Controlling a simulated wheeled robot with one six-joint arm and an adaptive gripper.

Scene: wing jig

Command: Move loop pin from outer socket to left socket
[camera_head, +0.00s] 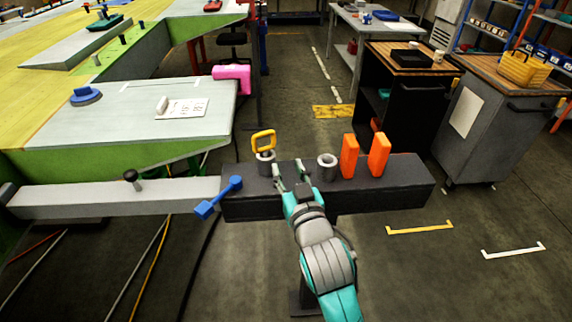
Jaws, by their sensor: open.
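The loop pin (263,140) has a yellow loop handle. It stands about upright in the grey ring-shaped socket (266,166) on the left part of the dark beam (400,185); how deep it sits is hidden. A second grey socket (327,166) stands further right on the beam, and its round opening looks empty. My gripper (290,172) is open and empty over the beam, between the two sockets. Its fingers point away from the camera, with the left finger close to the pin's socket. I cannot tell whether they touch.
Two upright orange blocks (349,157) (379,154) stand just right of the empty socket. A blue bar-shaped tool (218,198) lies across the beam's left end. A pale wing panel (150,118) is at left.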

